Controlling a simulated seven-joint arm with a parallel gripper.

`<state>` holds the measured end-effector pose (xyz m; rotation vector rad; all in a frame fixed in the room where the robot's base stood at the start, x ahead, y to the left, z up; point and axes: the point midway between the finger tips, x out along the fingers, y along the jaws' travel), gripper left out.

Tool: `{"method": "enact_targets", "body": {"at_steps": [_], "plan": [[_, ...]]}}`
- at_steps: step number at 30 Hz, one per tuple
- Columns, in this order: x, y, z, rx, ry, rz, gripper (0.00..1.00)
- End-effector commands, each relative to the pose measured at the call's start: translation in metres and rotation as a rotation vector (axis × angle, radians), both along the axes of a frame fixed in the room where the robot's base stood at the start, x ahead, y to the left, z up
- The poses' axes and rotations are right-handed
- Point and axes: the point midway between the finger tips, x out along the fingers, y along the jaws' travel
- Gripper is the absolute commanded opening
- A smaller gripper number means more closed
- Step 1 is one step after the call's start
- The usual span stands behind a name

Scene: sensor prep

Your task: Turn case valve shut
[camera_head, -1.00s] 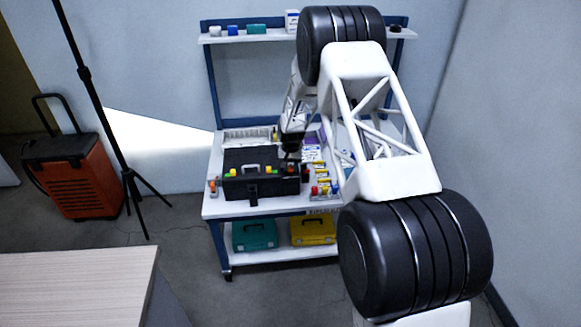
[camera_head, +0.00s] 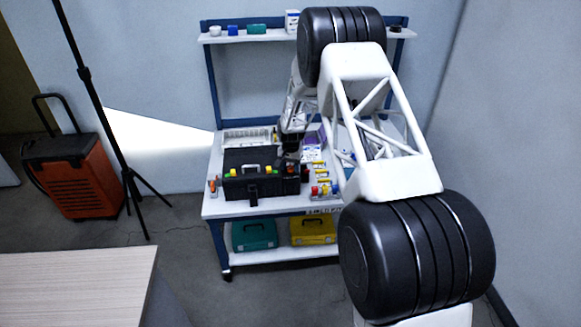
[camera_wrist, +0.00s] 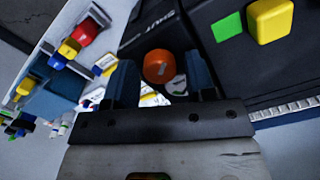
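The black case (camera_head: 262,188) stands on the cart's worktop. In the wrist view its dark surface (camera_wrist: 285,75) carries the printed word SHUT. An orange round knob (camera_wrist: 159,66) with a pale line mark sits between the two fingers of my gripper (camera_wrist: 160,78). The gripper is open, with a finger on each side of the knob and a small gap visible on the right. Whether the left finger touches it I cannot tell. In the head view my gripper (camera_head: 290,158) is at the case's right end and hides the knob.
A yellow block (camera_wrist: 270,20) and a green patch (camera_wrist: 227,27) are on the case near the knob. Several red, yellow and blue parts (camera_head: 322,185) lie right of the case. A white tray (camera_head: 245,139) lies behind it. Green (camera_head: 254,235) and yellow (camera_head: 313,231) cases sit on the lower shelf.

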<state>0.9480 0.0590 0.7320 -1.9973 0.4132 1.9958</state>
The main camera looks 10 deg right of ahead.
Motion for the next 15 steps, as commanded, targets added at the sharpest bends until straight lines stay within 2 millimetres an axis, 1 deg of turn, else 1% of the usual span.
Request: {"method": "enact_targets", "body": {"at_steps": [10, 15], "plan": [[-0.0002, 0.0, 0.0002, 0.0, 0.0, 0.001, 0.59], [0.0, 0.0, 0.0064, 0.0, 0.0, 0.001, 0.59]]}}
